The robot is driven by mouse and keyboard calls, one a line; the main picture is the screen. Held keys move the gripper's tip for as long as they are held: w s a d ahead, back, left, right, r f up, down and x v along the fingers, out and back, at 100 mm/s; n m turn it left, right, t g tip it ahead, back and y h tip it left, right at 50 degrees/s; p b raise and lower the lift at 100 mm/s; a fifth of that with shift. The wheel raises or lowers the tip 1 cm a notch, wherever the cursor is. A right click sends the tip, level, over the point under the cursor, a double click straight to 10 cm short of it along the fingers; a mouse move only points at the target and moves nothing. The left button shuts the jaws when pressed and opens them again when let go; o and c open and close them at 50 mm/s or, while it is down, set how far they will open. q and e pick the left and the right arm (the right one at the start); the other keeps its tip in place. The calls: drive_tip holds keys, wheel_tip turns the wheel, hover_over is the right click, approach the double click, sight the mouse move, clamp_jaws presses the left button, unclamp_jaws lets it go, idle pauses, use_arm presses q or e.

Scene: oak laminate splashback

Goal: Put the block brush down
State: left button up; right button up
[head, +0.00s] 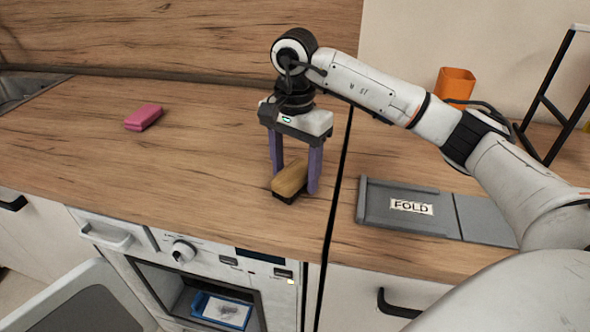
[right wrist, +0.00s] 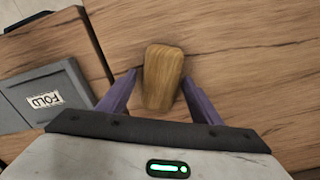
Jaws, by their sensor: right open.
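The block brush (head: 290,180) has a wooden top and dark bristles below. It rests on the oak worktop near its front edge, left of the dark gap between the counters. My right gripper (head: 295,185) is over it with the purple fingers apart, one on each side. In the right wrist view the brush (right wrist: 161,77) lies between the open fingers (right wrist: 158,95), with a gap visible on either side. My left gripper is not in view.
A pink sponge (head: 143,117) lies on the worktop to the left. A grey folding board (head: 400,205) marked FOLD lies to the right, with an orange cup (head: 455,85) behind. Below, the oven (head: 190,250) is open with a blue tray inside. The worktop left of the brush is clear.

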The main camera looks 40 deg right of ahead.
sight(295, 169)
drive_tip(key=shift+r, duration=0.5)
wheel_tip(295, 169, up, 11)
drive_tip(key=p, duration=0.1)
idle(0.3)
